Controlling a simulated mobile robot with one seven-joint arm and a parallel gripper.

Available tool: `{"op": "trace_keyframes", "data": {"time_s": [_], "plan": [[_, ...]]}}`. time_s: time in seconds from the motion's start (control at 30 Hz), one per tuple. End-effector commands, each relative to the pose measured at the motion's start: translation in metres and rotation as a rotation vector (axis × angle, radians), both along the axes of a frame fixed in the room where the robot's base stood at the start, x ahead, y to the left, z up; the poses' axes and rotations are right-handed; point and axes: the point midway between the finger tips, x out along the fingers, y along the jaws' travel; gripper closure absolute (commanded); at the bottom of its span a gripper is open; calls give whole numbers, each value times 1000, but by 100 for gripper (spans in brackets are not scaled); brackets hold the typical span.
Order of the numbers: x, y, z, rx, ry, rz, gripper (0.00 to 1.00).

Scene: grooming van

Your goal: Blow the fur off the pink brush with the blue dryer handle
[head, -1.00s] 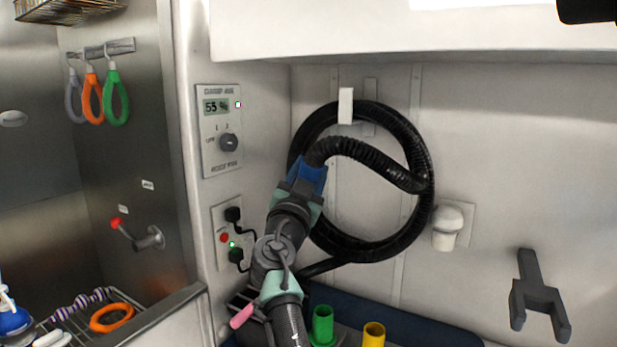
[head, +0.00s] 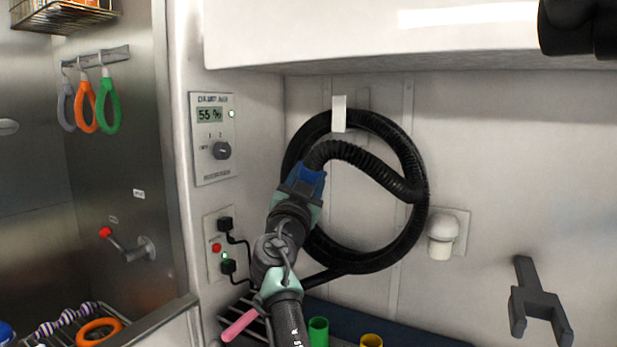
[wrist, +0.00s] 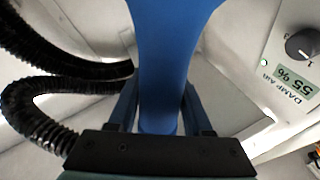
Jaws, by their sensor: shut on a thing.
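My gripper (wrist: 158,118) is shut on the blue dryer handle (wrist: 170,45), which runs up through the middle of the wrist view between the two fingers. In the head view the blue handle (head: 305,180) shows at the end of my arm, joined to a black ribbed hose (head: 365,160). The hose loops in front of a coil on the back wall. The pink brush (head: 240,325) shows its handle at the lower left of my arm, on a wire rack. Its bristle end and any fur are hidden behind my arm.
A wall panel (head: 212,140) reads 55 % and has a knob. Green (head: 318,331) and yellow (head: 371,340) cylinders stand right of my arm. A grey forked holder (head: 538,305) on the right wall is empty. A steel tub with an orange ring (head: 100,331) lies left.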

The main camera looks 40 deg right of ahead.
Motion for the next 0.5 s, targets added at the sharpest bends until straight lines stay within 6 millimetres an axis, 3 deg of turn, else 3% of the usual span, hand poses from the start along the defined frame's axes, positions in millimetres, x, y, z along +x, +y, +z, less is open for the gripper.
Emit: {"op": "trace_keyframes", "data": {"time_s": [0.17, 0.5], "plan": [[0, 1, 6, -2, -6, 1, 100], [0, 1, 39, -4, -6, 1, 100]]}}
